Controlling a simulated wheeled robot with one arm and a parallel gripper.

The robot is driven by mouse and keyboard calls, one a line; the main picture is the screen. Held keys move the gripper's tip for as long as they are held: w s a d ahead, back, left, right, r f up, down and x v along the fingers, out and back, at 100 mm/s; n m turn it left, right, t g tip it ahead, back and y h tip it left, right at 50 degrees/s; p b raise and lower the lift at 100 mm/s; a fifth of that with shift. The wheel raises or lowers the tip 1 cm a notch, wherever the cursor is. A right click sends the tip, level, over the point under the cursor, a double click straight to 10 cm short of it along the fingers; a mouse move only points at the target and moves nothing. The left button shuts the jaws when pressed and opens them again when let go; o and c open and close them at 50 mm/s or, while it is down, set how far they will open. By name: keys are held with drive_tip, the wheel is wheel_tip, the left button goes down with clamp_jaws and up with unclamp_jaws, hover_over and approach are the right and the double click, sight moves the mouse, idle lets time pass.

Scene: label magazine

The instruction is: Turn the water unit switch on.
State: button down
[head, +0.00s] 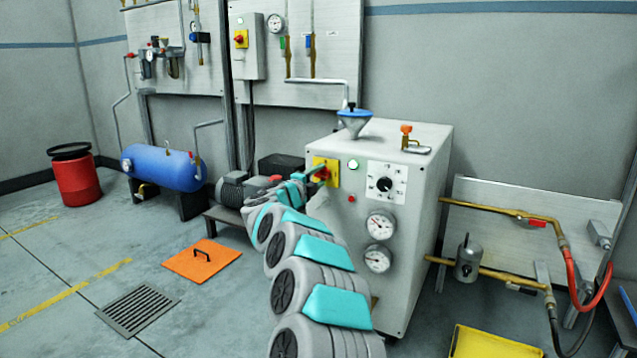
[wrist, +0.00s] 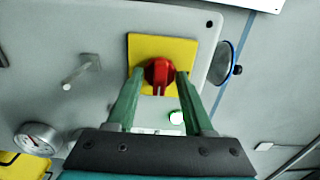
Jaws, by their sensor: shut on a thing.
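The water unit is a light grey cabinet (head: 425,190). On its front is a yellow plate (head: 332,176) with a red rotary switch (head: 323,174). The wrist view shows the red switch (wrist: 159,72) on its yellow plate (wrist: 186,50), with pale marks at the knob's lower side. My gripper (head: 314,172) is at the switch, and its green fingers (wrist: 159,78) are shut on the red knob, one on each side.
A dial (head: 385,184), two gauges (head: 380,223) and a small red button (head: 351,199) share the cabinet front. A funnel (head: 354,121) stands on top. An orange floor cover (head: 202,259) lies to the left.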

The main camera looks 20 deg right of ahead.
idle(0.3)
drive_tip(key=shift+c, duration=1.4)
unclamp_jaws()
drive_tip(key=v, duration=0.7)
drive_tip(key=shift+s+a, duration=0.25)
drive_tip(key=shift+a, duration=0.05)
